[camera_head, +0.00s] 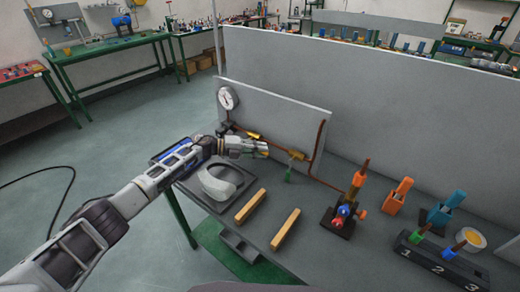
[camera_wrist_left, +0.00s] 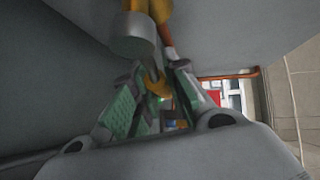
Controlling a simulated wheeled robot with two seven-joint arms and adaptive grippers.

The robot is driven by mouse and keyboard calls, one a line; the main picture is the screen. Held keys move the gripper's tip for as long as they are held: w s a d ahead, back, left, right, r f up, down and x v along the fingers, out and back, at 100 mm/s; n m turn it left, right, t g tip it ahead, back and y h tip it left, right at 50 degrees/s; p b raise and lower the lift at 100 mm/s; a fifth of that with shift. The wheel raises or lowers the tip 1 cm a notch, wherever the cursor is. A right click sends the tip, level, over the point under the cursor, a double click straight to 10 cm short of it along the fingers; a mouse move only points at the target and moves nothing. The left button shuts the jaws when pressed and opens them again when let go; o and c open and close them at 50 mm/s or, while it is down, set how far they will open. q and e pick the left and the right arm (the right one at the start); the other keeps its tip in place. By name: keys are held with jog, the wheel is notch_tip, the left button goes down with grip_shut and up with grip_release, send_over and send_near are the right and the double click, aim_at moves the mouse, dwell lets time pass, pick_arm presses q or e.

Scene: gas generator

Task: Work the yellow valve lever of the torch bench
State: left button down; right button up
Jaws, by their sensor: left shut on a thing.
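My left gripper (camera_head: 263,148) reaches in from the left to the pipework in front of the upright grey panel (camera_head: 275,115). In the left wrist view, the green-padded fingers of the gripper (camera_wrist_left: 158,98) are closed around the yellow valve lever (camera_wrist_left: 157,87), just below a grey round valve part (camera_wrist_left: 134,38). The fingers hide most of the lever in the head view. A copper pipe (camera_head: 320,146) with a brass-coloured fitting (camera_head: 297,154) runs along the panel to the right of the gripper. My right gripper is not in view.
A round gauge (camera_head: 227,98) stands at the panel's left end. A grey curved piece (camera_head: 221,181) and two wooden bars (camera_head: 285,229) lie on the bench below my arm. A torch stand (camera_head: 342,215) and orange-handled tools (camera_head: 399,194) stand to the right.

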pick_arm(q)
jog(key=shift+f+m+y+p, duration=0.2)
jog(key=shift+m+y+p, duration=0.1)
jog(key=shift+y, duration=0.2)
jog(key=shift+a+f+m+y+p, duration=0.15)
jog(key=shift+f+m+y+p, duration=0.25)
jog(key=shift+y, duration=0.1)
jog(key=shift+w+a+f+m+t+y+p, duration=0.1)
jog(key=shift+a+f+m+t+y+p, duration=0.1)
jog(key=shift+f+m+y+p, duration=0.3)
jog(key=shift+w+a+f+m+t+y+p, duration=0.1)
jog(key=shift+f+t+y+p, duration=0.1)
jog(key=shift+y+p, duration=0.35)
jog(key=shift+w+f+y+p, duration=0.1)
jog(key=shift+f+y+p, duration=0.15)
jog(key=shift+p, duration=0.25)
jog(key=shift+a+f+m, duration=0.1)
jog(key=shift+m, duration=0.2)
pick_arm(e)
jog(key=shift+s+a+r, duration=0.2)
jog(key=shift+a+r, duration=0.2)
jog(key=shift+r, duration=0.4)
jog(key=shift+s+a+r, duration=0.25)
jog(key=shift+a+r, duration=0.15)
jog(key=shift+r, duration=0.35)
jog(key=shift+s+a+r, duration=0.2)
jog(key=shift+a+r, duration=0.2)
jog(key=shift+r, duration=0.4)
